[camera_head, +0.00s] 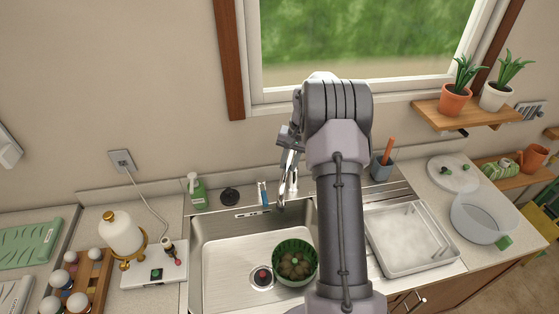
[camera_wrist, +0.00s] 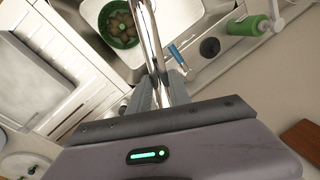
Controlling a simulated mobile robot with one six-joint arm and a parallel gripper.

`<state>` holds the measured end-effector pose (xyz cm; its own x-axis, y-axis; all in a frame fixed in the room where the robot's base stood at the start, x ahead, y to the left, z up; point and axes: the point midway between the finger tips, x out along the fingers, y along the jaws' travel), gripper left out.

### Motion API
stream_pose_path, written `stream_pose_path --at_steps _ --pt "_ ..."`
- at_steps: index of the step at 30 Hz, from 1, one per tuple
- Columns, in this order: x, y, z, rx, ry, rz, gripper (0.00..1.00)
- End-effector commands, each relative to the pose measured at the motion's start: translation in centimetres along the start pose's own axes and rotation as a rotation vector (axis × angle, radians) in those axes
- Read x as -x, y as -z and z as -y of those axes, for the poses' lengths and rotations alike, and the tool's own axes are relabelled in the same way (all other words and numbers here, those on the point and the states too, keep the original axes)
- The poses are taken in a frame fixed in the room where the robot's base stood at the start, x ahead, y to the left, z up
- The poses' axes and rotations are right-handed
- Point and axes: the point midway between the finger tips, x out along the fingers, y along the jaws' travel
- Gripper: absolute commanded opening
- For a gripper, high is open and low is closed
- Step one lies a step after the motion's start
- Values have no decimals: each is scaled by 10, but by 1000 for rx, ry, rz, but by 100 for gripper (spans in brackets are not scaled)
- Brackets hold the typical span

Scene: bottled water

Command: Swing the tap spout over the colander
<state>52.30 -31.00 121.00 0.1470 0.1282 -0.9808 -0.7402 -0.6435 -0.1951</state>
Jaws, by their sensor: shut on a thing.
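The chrome tap spout (camera_head: 285,188) stands at the back of the sink, just left of my arm. In the wrist view the spout (camera_wrist: 151,40) runs up between my fingers and out of the top edge, so its end is hidden there. My gripper (camera_wrist: 162,80) is shut on the spout, with one finger on each side. In the head view my wrist hides part of the tap.
The steel sink (camera_head: 222,284) has a dark drain (camera_head: 262,277) left of the colander. A blue-handled brush (camera_head: 263,194), a black disc (camera_head: 230,196) and a green soap bottle (camera_head: 197,194) are behind it. A white tray (camera_head: 372,254) lies to the right. The window is above.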

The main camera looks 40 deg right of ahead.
Motion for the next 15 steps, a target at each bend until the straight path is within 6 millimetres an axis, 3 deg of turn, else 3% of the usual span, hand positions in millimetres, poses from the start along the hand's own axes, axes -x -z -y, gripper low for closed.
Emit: stream_pose_path --at_steps 6,15 --pt "6 2 -20 121 1 23 0" --pt "8 6 -34 214 0 40 0"
